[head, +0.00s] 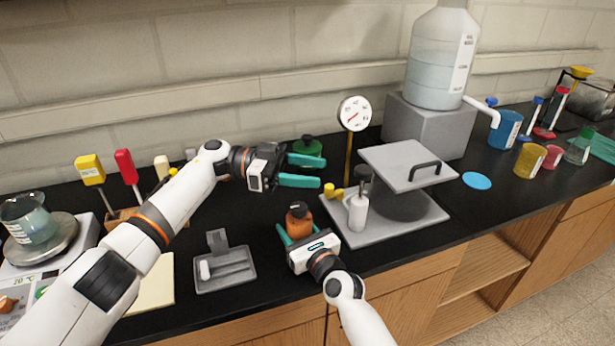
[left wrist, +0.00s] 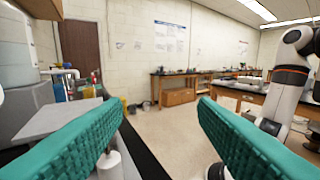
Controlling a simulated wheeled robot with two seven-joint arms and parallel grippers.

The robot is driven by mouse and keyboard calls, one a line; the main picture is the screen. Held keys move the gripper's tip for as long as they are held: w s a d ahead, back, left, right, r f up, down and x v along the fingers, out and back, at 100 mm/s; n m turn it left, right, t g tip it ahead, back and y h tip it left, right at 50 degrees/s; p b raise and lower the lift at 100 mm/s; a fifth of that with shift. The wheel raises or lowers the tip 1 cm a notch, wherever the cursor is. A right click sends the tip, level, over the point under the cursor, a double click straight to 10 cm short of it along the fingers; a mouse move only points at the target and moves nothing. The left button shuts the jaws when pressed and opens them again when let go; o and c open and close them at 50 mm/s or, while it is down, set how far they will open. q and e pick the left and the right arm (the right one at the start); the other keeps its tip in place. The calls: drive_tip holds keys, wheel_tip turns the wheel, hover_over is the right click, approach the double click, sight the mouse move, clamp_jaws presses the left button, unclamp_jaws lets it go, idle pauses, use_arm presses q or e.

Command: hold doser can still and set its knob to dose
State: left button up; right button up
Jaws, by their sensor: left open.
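The doser can, an orange-brown can (head: 299,224) with a dark knob (head: 298,207) on top, stands upright near the front of the black bench in the head view. My right gripper (head: 299,236) has its green fingers on either side of the can's lower part and appears shut on it; its body hides the can's base. My left gripper (head: 305,171) is open and empty, above and behind the can, its fingers pointing right. The left wrist view shows both green fingers wide apart with nothing between them. The knob's setting is too small to read.
A green can (head: 308,146) stands behind my left gripper. A dial gauge (head: 354,114) on a post and a grey plate apparatus (head: 410,165) with a white bottle (head: 358,212) stand to the right. A grey tray (head: 224,283) lies to the left of the can.

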use_arm(q)
drive_tip(key=shift+w+a+f+m+t, duration=0.25)
drive_tip(key=shift+a+f+m+t, duration=0.2)
drive_tip(key=shift+m+t, duration=0.35)
drive_tip(key=m+t, duration=0.1)
drive_tip(key=a+f+m, duration=0.1)
drive_tip(key=shift+w+m+t+h, duration=0.3)
drive_tip(key=shift+t+h, duration=0.1)
drive_tip(key=m+t, duration=0.1)
drive_tip(key=a+m+t, duration=0.1)
drive_tip(key=shift+w+a+f+m, duration=0.2)
drive_tip(key=shift+a+f+m, duration=0.1)
drive_tip(key=shift+f, duration=0.1)
drive_tip(key=a+m+t, duration=0.1)
drive_tip(key=m+t, duration=0.1)
drive_tip(key=m+t+y, duration=0.6)
drive_tip(key=m+t, duration=0.4)
drive_tip(key=m, duration=0.5)
approach(293, 214)
drive_tip(key=x, duration=1.1)
drive_tip(key=shift+w+d+r, duration=0.1)
drive_tip(key=shift+w+d, duration=0.15)
drive_tip(key=shift+d, duration=0.05)
